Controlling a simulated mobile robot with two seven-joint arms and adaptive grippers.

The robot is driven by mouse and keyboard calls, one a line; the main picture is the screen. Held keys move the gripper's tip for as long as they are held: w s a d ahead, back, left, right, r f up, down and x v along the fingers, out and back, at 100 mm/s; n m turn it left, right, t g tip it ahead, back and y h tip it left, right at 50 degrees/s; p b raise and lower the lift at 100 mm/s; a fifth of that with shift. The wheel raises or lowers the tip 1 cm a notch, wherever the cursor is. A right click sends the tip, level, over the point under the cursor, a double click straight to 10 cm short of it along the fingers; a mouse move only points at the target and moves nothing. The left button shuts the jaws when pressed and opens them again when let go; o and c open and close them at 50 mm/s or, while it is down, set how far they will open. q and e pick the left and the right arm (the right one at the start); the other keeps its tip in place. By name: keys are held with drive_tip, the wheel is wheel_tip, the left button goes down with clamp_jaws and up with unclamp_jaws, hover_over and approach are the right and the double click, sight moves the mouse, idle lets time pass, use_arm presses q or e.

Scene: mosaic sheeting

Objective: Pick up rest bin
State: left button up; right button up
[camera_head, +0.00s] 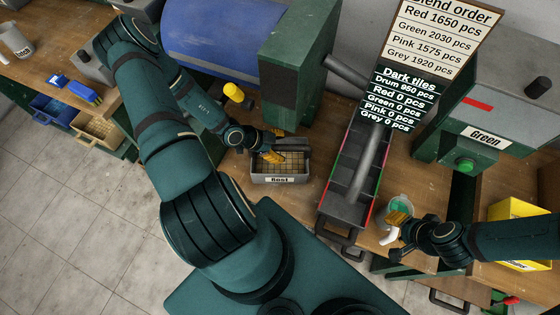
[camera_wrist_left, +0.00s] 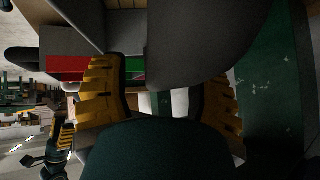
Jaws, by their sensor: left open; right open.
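The rest bin (camera_head: 279,180) is a small grey open box with "Rest" on its front label. It stands on the wooden bench and has tan tiles or a grid inside. My left gripper (camera_head: 272,156) is open, with its yellow fingers over the back part of the bin. Whether they touch the bin cannot be told. In the left wrist view the yellow fingers of my left gripper (camera_wrist_left: 160,100) stand apart, and the bin cannot be made out clearly. My right gripper (camera_head: 397,216) is open at the right, beside a green cup-like thing (camera_head: 402,202).
A dark divided tray (camera_head: 340,209) with red and green edges stands right of the bin. A green machine with a blue drum (camera_head: 215,38) is behind it. A yellow-capped item (camera_head: 233,92) stands behind the bin. A yellow bin (camera_head: 515,210) is at the right.

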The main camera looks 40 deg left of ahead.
use_arm(q)
drive_tip(key=shift+w+d+f, duration=0.1)
drive_tip(key=shift+w+f, duration=0.05)
drive_tip(key=shift+f, duration=0.05)
drive_tip(key=shift+c, duration=0.4)
clamp_jaws()
drive_tip(key=shift+r, duration=0.15)
